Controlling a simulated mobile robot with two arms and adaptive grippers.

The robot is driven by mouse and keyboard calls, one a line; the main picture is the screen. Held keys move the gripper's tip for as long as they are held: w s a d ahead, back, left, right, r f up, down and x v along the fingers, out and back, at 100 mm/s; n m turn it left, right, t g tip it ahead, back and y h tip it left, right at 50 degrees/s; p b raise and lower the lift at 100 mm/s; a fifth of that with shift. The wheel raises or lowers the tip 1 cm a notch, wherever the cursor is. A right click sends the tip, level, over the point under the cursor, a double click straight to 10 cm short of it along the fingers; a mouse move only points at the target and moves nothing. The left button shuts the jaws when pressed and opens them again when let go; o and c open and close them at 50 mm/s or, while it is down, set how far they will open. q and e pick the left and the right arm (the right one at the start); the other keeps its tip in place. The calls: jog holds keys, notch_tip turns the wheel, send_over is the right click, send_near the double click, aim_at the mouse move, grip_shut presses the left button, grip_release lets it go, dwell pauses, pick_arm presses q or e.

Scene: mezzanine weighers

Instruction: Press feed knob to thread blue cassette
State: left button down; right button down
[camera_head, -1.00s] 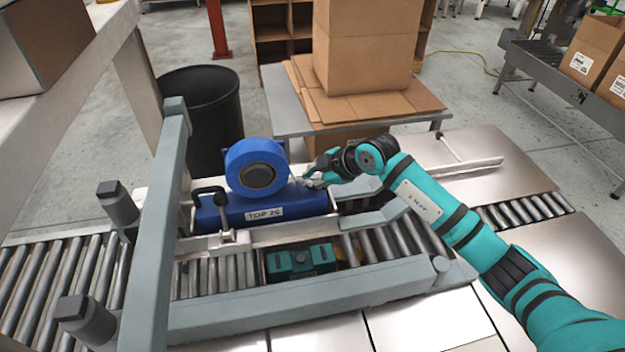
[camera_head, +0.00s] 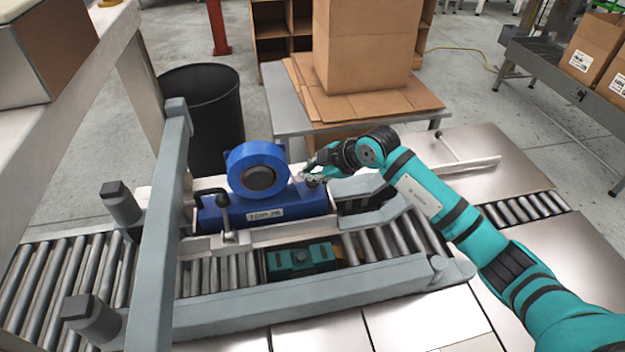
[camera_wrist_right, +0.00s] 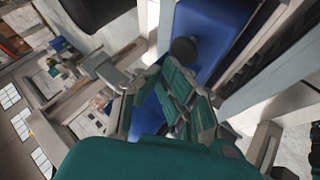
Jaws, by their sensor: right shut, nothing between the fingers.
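The blue cassette (camera_head: 235,212), with a white label on its front, sits in the machine frame above the rollers. A blue tape roll (camera_head: 236,163) stands upright on it. A small dark round knob (camera_head: 313,181) is at the cassette's right end; it also shows in the right wrist view (camera_wrist_right: 184,50), against the blue surface. My right gripper (camera_head: 304,174) is shut and empty, with its fingertips close to the knob. In the right wrist view my right gripper (camera_wrist_right: 168,72) is just short of the knob; I cannot tell whether they touch. My left gripper is not in view.
A dark-handled lever (camera_head: 224,207) stands in front of the cassette. A teal unit (camera_head: 300,258) sits lower among the rollers. A grey upright (camera_head: 165,200) rises at left. A black bin (camera_head: 205,110) and a carton-laden table (camera_head: 285,105) stand behind.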

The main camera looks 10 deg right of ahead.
aim_at(311, 183)
jog(key=shift+r, duration=0.15)
notch_tip(311, 183, up, 5)
jog(key=p, duration=0.4)
jog(key=shift+p, duration=0.3)
jog(key=shift+f, duration=0.2)
